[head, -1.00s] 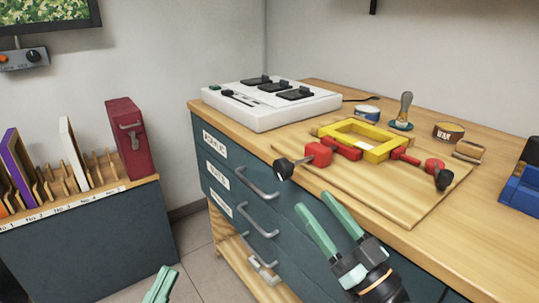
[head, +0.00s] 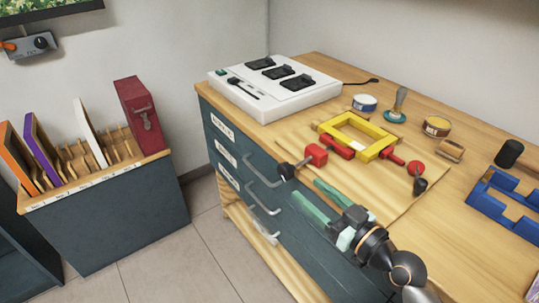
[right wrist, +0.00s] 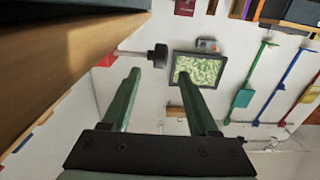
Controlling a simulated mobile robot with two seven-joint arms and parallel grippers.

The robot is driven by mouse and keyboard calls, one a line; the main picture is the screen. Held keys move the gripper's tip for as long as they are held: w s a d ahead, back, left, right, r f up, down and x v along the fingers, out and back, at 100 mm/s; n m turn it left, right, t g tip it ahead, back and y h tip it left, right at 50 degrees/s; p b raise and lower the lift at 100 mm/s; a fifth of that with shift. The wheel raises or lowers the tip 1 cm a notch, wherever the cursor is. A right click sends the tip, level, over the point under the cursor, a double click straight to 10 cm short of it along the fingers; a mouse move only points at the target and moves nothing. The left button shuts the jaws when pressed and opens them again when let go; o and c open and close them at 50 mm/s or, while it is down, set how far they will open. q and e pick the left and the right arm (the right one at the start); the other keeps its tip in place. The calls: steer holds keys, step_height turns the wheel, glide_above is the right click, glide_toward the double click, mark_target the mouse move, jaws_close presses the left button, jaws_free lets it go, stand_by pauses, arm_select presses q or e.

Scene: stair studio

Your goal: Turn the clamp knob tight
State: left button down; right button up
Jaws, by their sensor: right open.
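A yellow frame (head: 327,127) lies on a wooden board, with a red clamp (head: 316,154) at its near left side. That clamp's black knob (head: 286,171) sticks out past the counter's front edge on a thin rod. My right gripper (head: 306,189), with green fingers, is open just in front of and below this knob. In the right wrist view the knob (right wrist: 160,57) appears between the two fingertips (right wrist: 158,75), and contact does not show. A second red clamp (head: 416,168) with a dark knob (head: 420,187) is at the right. My left gripper is not seen.
Drawer handles (head: 262,183) stick out from the cabinet front below the knob. A white switch box (head: 255,105) stands at the back left of the counter. Tins, a brush and a blue tray (head: 504,206) are on the right.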

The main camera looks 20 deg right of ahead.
mark_target(287, 171)
steer(key=p+x, duration=0.1)
steer(key=x, duration=1.1)
steer(key=shift+f, duration=0.1)
steer(key=shift+c, duration=0.2)
steer(key=shift+a+f, duration=0.1)
steer(key=shift+a, duration=0.05)
jaws_close()
